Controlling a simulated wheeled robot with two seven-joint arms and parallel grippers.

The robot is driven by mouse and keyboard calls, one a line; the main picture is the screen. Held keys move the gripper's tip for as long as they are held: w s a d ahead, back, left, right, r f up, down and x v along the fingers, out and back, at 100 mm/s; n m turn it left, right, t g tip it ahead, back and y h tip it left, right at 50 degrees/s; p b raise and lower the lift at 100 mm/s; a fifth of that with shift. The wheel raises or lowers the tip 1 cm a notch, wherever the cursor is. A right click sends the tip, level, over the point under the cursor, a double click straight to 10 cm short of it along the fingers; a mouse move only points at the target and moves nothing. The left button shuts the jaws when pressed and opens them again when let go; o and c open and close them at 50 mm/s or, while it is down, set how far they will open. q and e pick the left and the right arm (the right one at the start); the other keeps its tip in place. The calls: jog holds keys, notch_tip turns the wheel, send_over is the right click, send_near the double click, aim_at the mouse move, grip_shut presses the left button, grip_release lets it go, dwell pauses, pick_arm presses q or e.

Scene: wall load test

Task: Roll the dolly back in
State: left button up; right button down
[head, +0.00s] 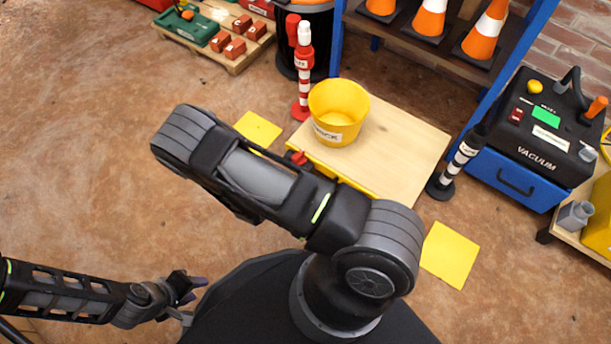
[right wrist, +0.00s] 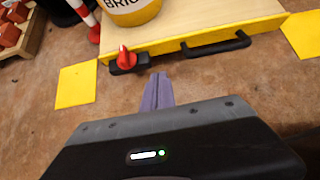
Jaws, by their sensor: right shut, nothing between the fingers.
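The dolly (head: 405,150) is a low wooden platform with a yellow front edge, in front of the shelf. A yellow bucket (head: 338,108) with a partly readable label stands on its left part. In the right wrist view the dolly's front edge (right wrist: 220,42) carries a black handle (right wrist: 216,45) and, left of it, a red knob (right wrist: 125,57) on a black base. My right gripper (right wrist: 158,92) is shut and empty, its purple fingers just short of that edge, between knob and handle. My forearm hides it in the head view. My left gripper (head: 190,298) is low at the left, far from the dolly.
Yellow floor squares (head: 258,129) and (head: 450,254) lie beside the dolly. A red-white post (head: 304,75) and a black-white post (head: 458,168) flank it. A blue-framed shelf with orange cones (head: 430,18) stands behind. A vacuum (head: 540,130) is at right. The left floor is clear.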

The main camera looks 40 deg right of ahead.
aim_at(322, 167)
jog(key=b+x, duration=0.1)
jog(key=x, duration=0.3)
jog(key=b+x, duration=0.2)
jog(key=x, duration=0.2)
jog(key=d+r+b+x, duration=0.1)
jog(key=b+x, duration=0.1)
jog(key=x, duration=0.2)
jog(key=shift+r, duration=0.2)
jog(key=shift+w+d+r, duration=0.1)
jog(key=shift+w+d, duration=0.1)
jog(key=shift+d, duration=0.45)
jog(key=shift+d, duration=0.1)
